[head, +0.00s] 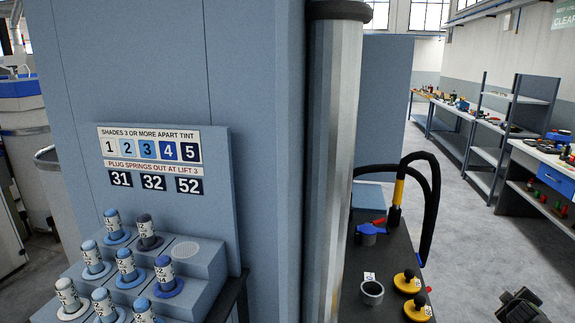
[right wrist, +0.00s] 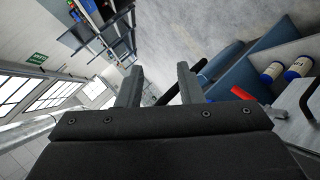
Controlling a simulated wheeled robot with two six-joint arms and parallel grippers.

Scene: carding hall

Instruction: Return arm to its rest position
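My right gripper (head: 522,306) shows only as a dark shape at the lower right corner of the head view, above the grey floor and apart from the bench. In the right wrist view its two fingers (right wrist: 158,86) stand wide apart with nothing between them. Floor and a black hose show beyond the fingertips. My left gripper and left arm are not in either view.
A stepped blue stand (head: 205,287) with several labelled plugs is at the lower left, below a shade sign (head: 150,160). A pale column (head: 336,150) stands mid-view. Shelves (head: 500,115) line the right; floor between is clear.

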